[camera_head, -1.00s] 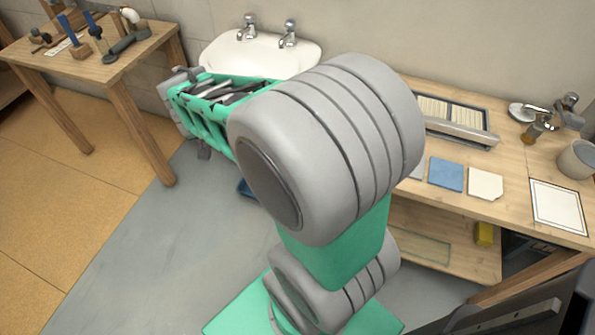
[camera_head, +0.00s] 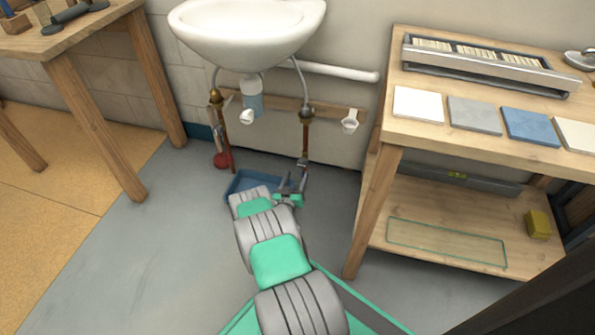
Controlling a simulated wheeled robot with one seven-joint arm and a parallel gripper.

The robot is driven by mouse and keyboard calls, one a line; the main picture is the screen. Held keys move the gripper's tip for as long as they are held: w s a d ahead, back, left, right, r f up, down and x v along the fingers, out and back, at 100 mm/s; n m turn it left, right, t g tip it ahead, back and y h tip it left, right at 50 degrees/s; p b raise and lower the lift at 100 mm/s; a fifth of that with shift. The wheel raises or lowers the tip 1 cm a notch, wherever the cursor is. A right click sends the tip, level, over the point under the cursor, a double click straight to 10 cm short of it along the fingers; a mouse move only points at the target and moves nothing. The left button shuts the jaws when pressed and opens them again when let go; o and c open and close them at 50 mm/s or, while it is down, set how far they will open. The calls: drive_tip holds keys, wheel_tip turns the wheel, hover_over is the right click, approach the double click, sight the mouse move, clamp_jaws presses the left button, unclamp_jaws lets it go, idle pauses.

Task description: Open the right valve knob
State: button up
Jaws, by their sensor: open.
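Two pipes run down from the white sink (camera_head: 250,35). The left valve (camera_head: 216,97) is a similar fitting on the left pipe. My gripper (camera_head: 293,180) is low under the sink, below the right valve and close to the lower part of the right pipe. Its fingers point up and are apart, with nothing seen between them. It is small in view, and I cannot tell whether it touches the pipe. How far the knob is turned cannot be made out.
A blue tub (camera_head: 240,183) stands on the floor behind my arm. A wooden table (camera_head: 100,40) is at left.

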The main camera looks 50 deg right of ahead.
sight(301, 165)
drive_tip(key=b+x, duration=0.1)
drive_tip(key=x, duration=0.2)
drive_tip(key=b+x, duration=0.2)
drive_tip(key=x, duration=0.2)
drive_tip(key=shift+s+d, duration=0.15)
drive_tip(key=shift+s, duration=0.05)
drive_tip(key=shift+w+d+r, duration=0.15)
drive_tip(key=shift+d, duration=0.05)
drive_tip(key=shift+c, duration=0.5)
clamp_jaws()
